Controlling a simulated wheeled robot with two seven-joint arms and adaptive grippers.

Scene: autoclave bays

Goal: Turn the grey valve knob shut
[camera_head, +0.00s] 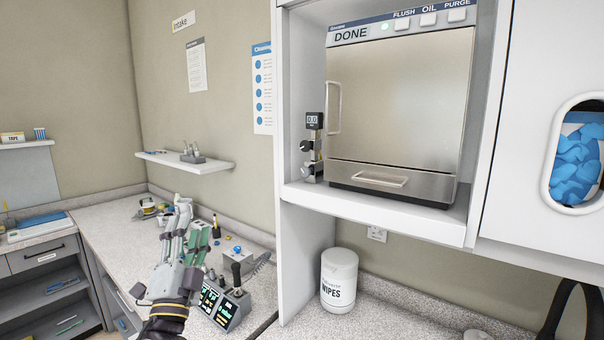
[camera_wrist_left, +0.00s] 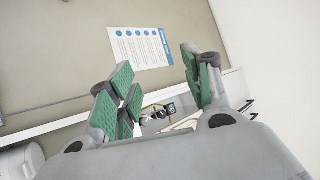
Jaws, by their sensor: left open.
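A small valve assembly with a black gauge (camera_head: 314,121) reading 0.0 stands in the bay, left of the steel autoclave (camera_head: 400,95). A second grey fitting (camera_head: 306,171) shows lower down; the head view is too small to tell which one turns the valve. My left gripper (camera_head: 190,222) is open and empty, over the left bench, well below and left of the knobs and apart from them. Its green-padded fingers show spread in the wrist view (camera_wrist_left: 160,85). My right gripper is out of view.
The white cabinet's side panel and shelf edge (camera_head: 380,216) border the bay. A control box with a joystick (camera_head: 226,302) sits near my left gripper. A wall shelf (camera_head: 186,163) is above the bench, and a wipes tub (camera_head: 339,280) stands under the bay.

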